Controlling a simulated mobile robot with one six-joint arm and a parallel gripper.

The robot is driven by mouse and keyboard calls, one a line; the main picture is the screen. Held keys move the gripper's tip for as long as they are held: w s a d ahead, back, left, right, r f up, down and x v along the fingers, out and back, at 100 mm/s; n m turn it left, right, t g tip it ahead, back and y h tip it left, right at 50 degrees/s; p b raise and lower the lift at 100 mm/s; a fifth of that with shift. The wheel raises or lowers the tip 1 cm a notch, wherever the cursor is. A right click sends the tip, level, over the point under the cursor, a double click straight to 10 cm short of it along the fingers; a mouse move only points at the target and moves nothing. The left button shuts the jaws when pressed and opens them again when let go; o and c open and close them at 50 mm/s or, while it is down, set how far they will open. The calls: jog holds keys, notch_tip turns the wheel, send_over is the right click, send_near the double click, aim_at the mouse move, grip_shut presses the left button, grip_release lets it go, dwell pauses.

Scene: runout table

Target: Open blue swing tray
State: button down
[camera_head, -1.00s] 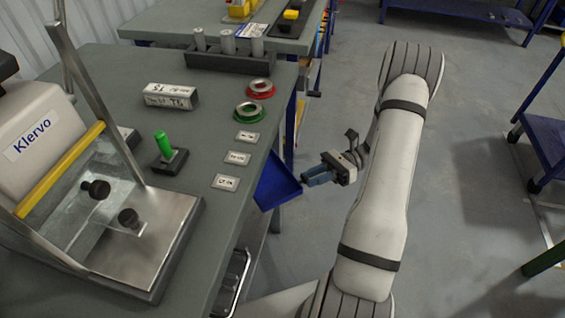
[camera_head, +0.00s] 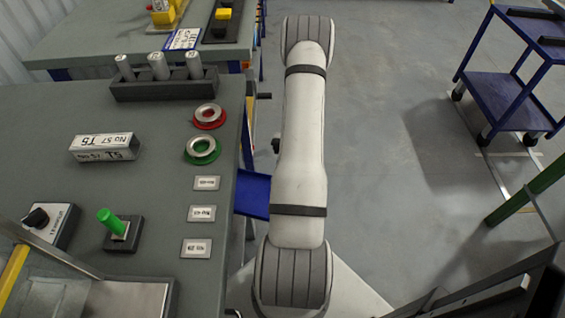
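The blue swing tray (camera_head: 252,193) sticks out from under the right edge of the grey table. Only its left part shows, because my white arm covers its right side. How far it is swung out I cannot tell. My arm stretches away from the camera along the table's right side, close to the tray. My gripper is hidden behind the arm, so its fingers and any contact with the tray do not show.
The grey table (camera_head: 160,180) carries a green-knobbed block (camera_head: 122,234), red (camera_head: 209,116) and green (camera_head: 202,149) rings, and several labelled plates along its right edge. A blue cart (camera_head: 510,100) stands on the right. Open floor lies between cart and arm.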

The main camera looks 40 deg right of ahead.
dwell(0.3)
jog(key=c, duration=1.3)
grip_release()
jog(key=shift+o, duration=0.2)
notch_tip(320, 180, up, 10)
jog(key=p, duration=0.3)
